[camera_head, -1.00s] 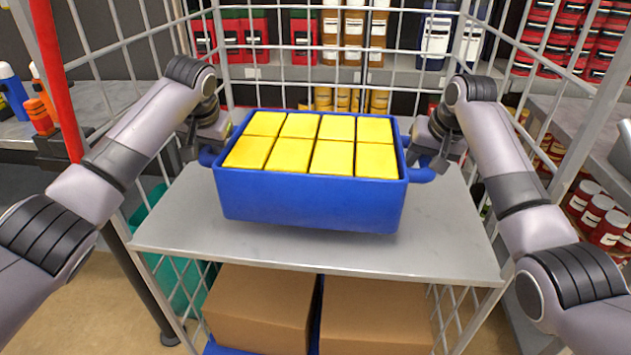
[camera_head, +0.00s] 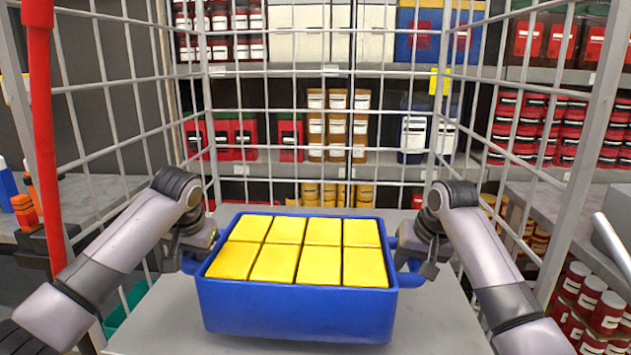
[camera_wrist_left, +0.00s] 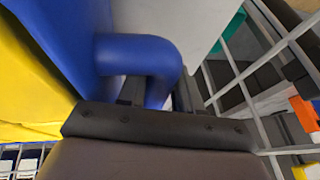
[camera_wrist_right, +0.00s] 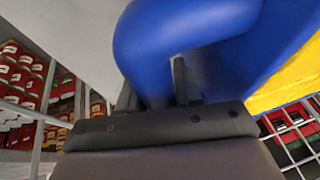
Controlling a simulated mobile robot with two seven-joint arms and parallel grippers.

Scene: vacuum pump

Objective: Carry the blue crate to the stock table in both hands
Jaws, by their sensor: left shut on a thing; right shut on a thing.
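The blue crate (camera_head: 295,308) is in the middle of the head view, filled with several yellow boxes (camera_head: 322,231). It is over the grey shelf (camera_head: 150,325) of a wire cage trolley; I cannot tell whether it touches the shelf. My left gripper (camera_head: 192,262) is shut on the crate's left handle, a blue loop that fills the middle of the left wrist view (camera_wrist_left: 150,60). My right gripper (camera_head: 408,262) is shut on the right handle, which shows close up in the right wrist view (camera_wrist_right: 150,50). The crate looks about level.
Wire mesh walls (camera_head: 110,120) of the trolley stand left, right and behind. A red post (camera_head: 45,130) stands at the left. Shelves with tins and boxes (camera_head: 420,135) are behind. Side counters hold orange bottles (camera_head: 24,212) at the left and red tins (camera_head: 590,300) at the right.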

